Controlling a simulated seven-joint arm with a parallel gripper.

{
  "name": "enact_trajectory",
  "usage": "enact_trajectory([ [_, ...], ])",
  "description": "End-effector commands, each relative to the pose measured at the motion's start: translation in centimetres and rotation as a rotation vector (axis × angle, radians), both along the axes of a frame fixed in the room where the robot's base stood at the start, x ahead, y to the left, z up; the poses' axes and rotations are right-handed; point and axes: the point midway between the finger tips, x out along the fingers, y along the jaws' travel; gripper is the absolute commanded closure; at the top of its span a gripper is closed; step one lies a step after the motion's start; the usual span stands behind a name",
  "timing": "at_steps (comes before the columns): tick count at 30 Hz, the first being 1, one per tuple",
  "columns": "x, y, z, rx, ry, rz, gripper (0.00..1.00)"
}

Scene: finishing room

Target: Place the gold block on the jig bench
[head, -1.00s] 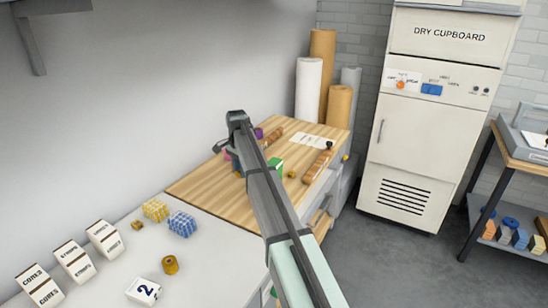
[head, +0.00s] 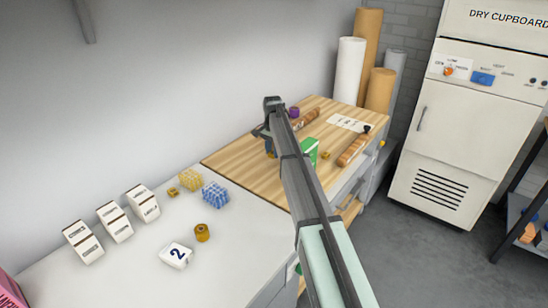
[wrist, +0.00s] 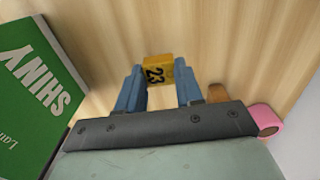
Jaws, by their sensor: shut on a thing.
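My gripper (wrist: 160,88) is shut on the gold block (wrist: 158,70), which is a small yellow block marked 23. The block sits between the blue fingertips in the wrist view, over the wood-topped bench (wrist: 110,25). In the head view my gripper (head: 269,147) is over the left part of that wood top (head: 235,165), and my arm hides much of it. I cannot tell whether the block touches the wood. No label shows which surface is the jig bench.
A green SHINY box (wrist: 40,90) stands left of my gripper in the wrist view; a pink roll (wrist: 266,120) lies to the right. A white counter (head: 130,275) holds a blue checked block (head: 215,194), a gold spool (head: 202,232) and several white boxes. The dry cupboard (head: 440,150) stands right.

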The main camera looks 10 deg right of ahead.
Motion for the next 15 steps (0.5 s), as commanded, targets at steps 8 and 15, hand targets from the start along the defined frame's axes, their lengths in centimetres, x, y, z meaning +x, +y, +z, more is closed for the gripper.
enact_trajectory([
  [8, 0.0, 0.0, -2.9, 0.000, 0.001, -0.001, 1.00],
  [15, 0.0, 0.0, -3.6, 0.000, 0.000, -0.001, 1.00],
])
